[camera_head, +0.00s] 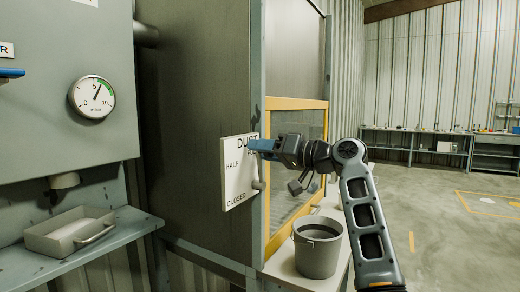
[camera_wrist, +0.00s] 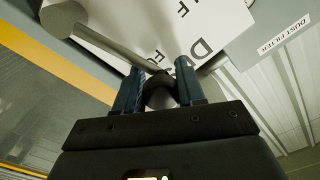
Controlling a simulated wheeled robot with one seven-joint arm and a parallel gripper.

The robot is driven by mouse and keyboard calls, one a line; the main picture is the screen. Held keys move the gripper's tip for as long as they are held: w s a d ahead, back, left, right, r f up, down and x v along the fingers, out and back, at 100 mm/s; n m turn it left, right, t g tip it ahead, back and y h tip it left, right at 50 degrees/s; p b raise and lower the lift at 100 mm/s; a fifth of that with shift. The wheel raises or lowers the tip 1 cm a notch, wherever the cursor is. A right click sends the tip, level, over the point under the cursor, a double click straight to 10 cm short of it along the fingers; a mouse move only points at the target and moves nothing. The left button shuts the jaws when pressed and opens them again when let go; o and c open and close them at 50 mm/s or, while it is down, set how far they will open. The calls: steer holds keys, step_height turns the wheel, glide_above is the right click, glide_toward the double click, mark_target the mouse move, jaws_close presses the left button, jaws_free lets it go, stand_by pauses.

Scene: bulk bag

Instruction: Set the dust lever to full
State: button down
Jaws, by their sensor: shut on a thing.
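The dust lever (camera_wrist: 115,47) is a grey rod running from a round grey hub to a dark grip. The hub also shows in the head view (camera_head: 259,185). My gripper (camera_wrist: 158,80) is shut on the dark grip, one blue finger on each side. In the head view my gripper (camera_head: 257,146) is at the upper right of the white dust plate (camera_head: 238,185). The plate reads DUST at the top, HALF in the middle and CLOSED at the bottom. The FULL label is mostly hidden by my gripper. The lever points up from its hub, towards the FULL end.
A grey bucket (camera_head: 317,248) stands on a pale ledge below my arm. A gauge (camera_head: 92,97) is on the grey cabinet at left, above a metal tray (camera_head: 70,232). A yellow-framed screen (camera_head: 295,170) is behind my gripper. The floor at right is open.

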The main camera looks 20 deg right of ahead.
steer(key=shift+w+f, duration=0.1)
steer(key=shift+f, duration=0.15)
stand_by(0.3)
steer(key=c, duration=1.1)
jaws_free()
steer(key=o, duration=0.3)
steer(key=shift+r, duration=0.15)
steer(key=shift+o, duration=0.2)
steer(key=shift+d, duration=0.1)
steer(key=b+v, duration=0.1)
steer(key=v, duration=0.6)
steer(key=shift+s+d+b, duration=0.2)
steer(key=shift+s+b, duration=0.1)
steer(key=shift+b, duration=0.1)
